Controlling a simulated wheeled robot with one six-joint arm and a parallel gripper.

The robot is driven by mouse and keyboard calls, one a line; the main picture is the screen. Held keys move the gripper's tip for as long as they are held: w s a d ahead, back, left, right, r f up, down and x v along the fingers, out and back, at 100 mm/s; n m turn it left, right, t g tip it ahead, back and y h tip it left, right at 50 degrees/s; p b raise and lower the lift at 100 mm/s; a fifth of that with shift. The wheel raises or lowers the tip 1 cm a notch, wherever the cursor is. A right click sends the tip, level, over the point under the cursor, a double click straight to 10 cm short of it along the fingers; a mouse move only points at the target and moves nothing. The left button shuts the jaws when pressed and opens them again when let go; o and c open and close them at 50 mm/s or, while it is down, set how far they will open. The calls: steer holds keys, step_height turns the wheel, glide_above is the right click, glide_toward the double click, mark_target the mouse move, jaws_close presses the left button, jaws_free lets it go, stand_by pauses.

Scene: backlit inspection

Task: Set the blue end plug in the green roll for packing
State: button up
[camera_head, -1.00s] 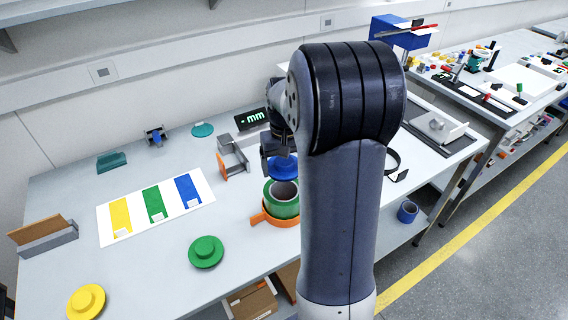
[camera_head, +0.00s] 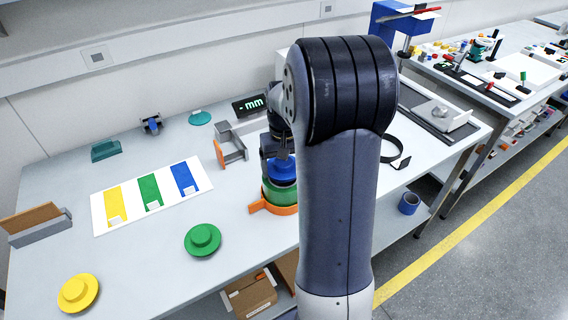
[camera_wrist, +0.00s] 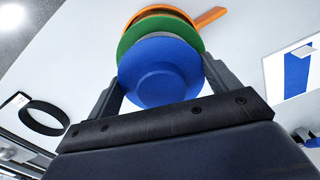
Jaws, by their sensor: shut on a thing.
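My gripper (camera_head: 279,150) is shut on the blue end plug (camera_head: 283,169), at the top of the green roll (camera_head: 279,194). The roll stands upright in an orange holder (camera_head: 259,206). The plug covers the roll's opening, and I cannot tell whether it is touching or slightly above it. In the wrist view the blue plug (camera_wrist: 160,75) lies between the fingers of my gripper (camera_wrist: 166,90). The green roll (camera_wrist: 133,34) shows behind it, off toward the upper left, with the orange holder (camera_wrist: 208,17) beyond. My arm hides part of the holder's right side.
A green plug (camera_head: 203,240) and a yellow plug (camera_head: 78,292) lie on the bench's left side. A white card with yellow, green and blue stripes (camera_head: 128,203) lies behind them. A grey bracket (camera_head: 233,146) stands close left of my gripper. A black ring (camera_head: 392,148) lies right of my arm.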

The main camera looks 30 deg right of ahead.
steer(key=shift+f, duration=0.15)
stand_by(0.3)
steer(key=shift+f+b, duration=0.6)
steer(key=shift+f, duration=0.15)
stand_by(0.9)
steer(key=shift+f, duration=0.1)
stand_by(0.4)
steer(key=shift+r+p, duration=0.75)
steer(key=shift+r, duration=0.1)
steer(key=shift+a+f, duration=0.1)
steer(key=shift+f, duration=0.2)
stand_by(0.5)
